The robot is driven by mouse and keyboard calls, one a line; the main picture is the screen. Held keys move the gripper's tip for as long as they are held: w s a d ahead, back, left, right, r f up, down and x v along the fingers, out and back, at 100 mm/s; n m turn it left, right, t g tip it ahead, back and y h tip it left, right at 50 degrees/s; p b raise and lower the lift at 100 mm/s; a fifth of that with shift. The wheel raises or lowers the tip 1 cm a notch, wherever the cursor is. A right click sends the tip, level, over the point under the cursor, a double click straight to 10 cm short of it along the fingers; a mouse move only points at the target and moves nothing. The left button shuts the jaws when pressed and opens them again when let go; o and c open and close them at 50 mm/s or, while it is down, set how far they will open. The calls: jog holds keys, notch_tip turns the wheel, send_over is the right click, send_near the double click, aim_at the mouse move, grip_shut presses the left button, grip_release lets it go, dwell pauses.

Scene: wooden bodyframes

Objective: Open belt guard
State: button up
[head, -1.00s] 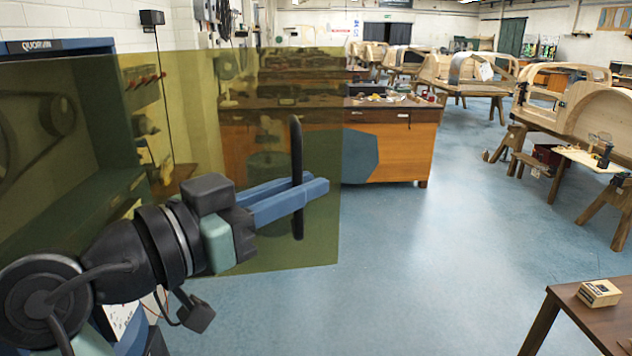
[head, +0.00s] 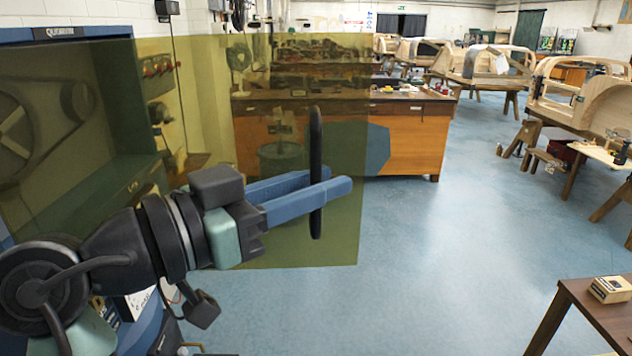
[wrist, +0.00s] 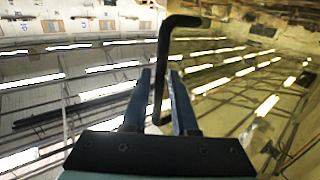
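The belt guard (head: 345,225) is a see-through yellow panel.
A wooden workbench (head: 415,140) stands behind the guard. Wooden body frames (head: 585,95) stand at the back right. A brown table (head: 600,310) with a small box (head: 610,289) is at front right. The blue floor (head: 450,240) between is clear.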

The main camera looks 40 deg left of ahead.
jog(key=b+v, duration=0.2)
jog(key=v, duration=1.1)
jog(key=shift+b, duration=0.35)
